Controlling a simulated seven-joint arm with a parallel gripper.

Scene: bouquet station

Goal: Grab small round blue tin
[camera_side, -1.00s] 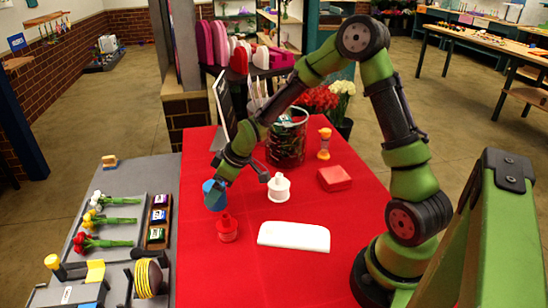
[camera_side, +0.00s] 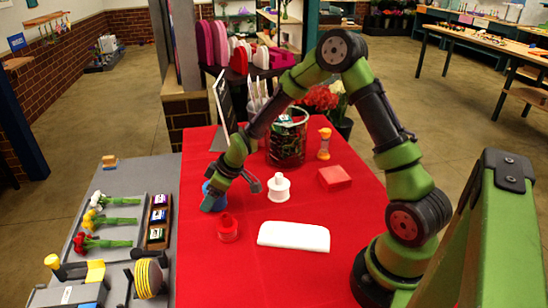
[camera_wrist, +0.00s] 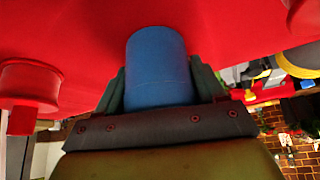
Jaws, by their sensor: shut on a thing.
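The small round blue tin (camera_wrist: 158,65) stands between the two fingers of my gripper (camera_wrist: 158,88) in the wrist view. The fingers lie along its left and right sides, and my gripper is shut on it. In the side view, the blue tin (camera_side: 208,189) shows only partly, behind my gripper (camera_side: 212,200) on the left part of the red table. I cannot tell whether the tin rests on the cloth or is slightly raised.
A red spool-like item (camera_side: 228,230) stands just in front of my gripper, and a white one (camera_side: 279,188) stands to the right. A white slab (camera_side: 293,236), red box (camera_side: 335,178) and dark glass jar (camera_side: 287,140) are farther right. A grey side table (camera_side: 125,180) adjoins on the left.

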